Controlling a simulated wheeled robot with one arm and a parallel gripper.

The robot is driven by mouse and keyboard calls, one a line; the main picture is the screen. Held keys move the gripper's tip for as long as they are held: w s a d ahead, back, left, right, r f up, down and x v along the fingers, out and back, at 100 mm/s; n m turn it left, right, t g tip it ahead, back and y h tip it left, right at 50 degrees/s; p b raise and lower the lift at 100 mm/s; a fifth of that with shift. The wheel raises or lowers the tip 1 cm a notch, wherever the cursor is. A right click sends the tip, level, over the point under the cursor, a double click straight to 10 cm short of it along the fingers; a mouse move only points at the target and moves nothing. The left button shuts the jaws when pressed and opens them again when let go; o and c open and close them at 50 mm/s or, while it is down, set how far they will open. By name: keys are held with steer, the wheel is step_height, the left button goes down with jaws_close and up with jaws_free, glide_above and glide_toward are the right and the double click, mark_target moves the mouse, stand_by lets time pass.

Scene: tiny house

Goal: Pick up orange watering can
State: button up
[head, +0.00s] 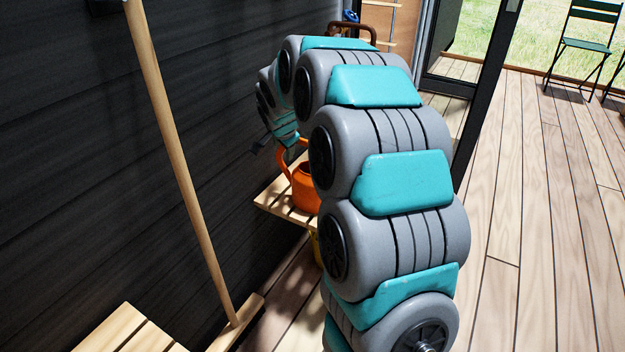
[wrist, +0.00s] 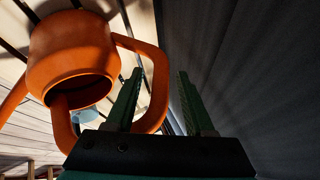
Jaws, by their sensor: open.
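The orange watering can (head: 304,192) stands on a slatted wooden shelf (head: 268,198) by the dark wall, its right side hidden behind my arm. Its handle loop rises on the left. In the wrist view the can (wrist: 72,62) fills the upper left, appearing tilted, with its handle loop (wrist: 160,75) reaching right. My gripper (wrist: 160,73) is open. The left finger overlaps the loop and the handle's outer bar shows between the two fingers; I cannot tell the depth or any contact. In the head view the gripper shows only in part, just above the can's handle.
A wooden pole (head: 180,165) leans on the dark wall (head: 80,130) at left. Another slatted wooden surface (head: 128,330) is at lower left. Something yellow (head: 315,245) shows under the shelf. The plank floor (head: 530,220) at right is open; a green chair (head: 588,42) stands far right.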

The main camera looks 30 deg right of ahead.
steer(key=shift+c, duration=0.2)
jaws_close()
stand_by(1.1)
